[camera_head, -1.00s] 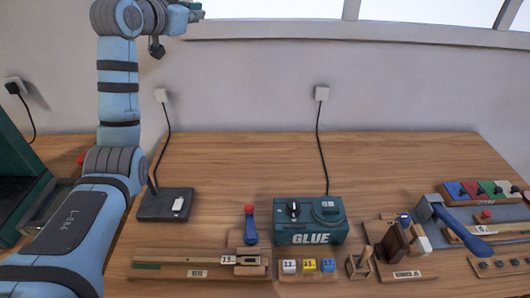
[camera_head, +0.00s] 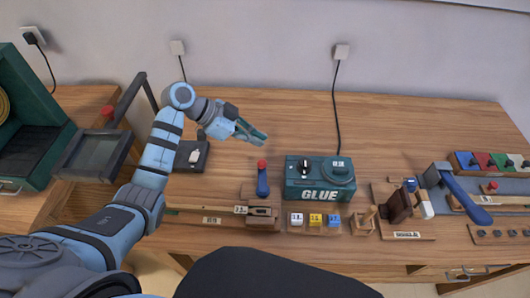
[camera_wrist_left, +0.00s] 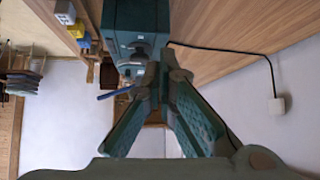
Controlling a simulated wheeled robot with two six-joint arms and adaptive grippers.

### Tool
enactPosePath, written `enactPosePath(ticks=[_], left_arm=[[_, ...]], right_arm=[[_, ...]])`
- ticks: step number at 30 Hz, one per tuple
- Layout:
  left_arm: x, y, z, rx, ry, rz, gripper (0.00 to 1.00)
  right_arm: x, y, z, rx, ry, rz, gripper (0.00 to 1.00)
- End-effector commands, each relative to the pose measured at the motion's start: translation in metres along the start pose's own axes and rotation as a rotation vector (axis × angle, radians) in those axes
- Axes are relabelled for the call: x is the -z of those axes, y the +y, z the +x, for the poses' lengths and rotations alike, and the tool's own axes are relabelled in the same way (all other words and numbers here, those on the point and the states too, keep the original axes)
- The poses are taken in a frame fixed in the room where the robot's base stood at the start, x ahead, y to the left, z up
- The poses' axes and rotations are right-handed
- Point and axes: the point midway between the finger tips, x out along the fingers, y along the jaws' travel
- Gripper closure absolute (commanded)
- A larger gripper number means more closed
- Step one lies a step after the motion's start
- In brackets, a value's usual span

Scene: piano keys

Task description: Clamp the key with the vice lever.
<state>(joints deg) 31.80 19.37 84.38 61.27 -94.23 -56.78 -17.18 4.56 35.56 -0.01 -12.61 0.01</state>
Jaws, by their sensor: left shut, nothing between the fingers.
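The vice lever (camera_head: 263,182) is blue with a red knob and stands upright on the wooden vice (camera_head: 262,211), left of the glue box. A long pale wooden key (camera_head: 190,208) lies along the bench with its right end at the vice. My left gripper (camera_head: 264,140) is shut and empty, in the air above and behind the lever, apart from it. In the left wrist view its fingertips (camera_wrist_left: 162,62) meet in front of the glue box, and a blue lever (camera_wrist_left: 115,93) shows beyond the fingers. My right gripper is not in view.
The green glue box (camera_head: 320,180) stands right of the lever. Numbered blocks (camera_head: 315,219) sit in front of it. A dark base (camera_head: 190,156) with a white switch lies behind the key. A second blue lever (camera_head: 467,197) is at the far right.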

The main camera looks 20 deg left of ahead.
Motion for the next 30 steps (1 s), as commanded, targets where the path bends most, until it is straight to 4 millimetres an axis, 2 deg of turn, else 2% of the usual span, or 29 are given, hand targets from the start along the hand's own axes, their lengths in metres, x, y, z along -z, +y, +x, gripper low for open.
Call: enactPosePath(ticks=[7,11,14,25,30], left_arm=[[0.0,-0.001,0.0,0.003,0.0,-0.001,1.0],[0.0,-0.001,0.008,0.002,0.001,-0.003,1.0],[0.001,-0.001,0.023,0.002,0.002,-0.003,1.0],[0.0,-0.001,0.102,0.002,0.0,-0.003,1.0],[-0.025,-0.002,0.087,0.006,-0.003,-0.003,1.0]], right_arm=[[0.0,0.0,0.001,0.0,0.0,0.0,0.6],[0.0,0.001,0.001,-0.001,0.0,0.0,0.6],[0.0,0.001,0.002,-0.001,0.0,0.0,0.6],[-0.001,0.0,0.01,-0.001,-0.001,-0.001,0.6],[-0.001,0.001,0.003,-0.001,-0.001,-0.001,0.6]])
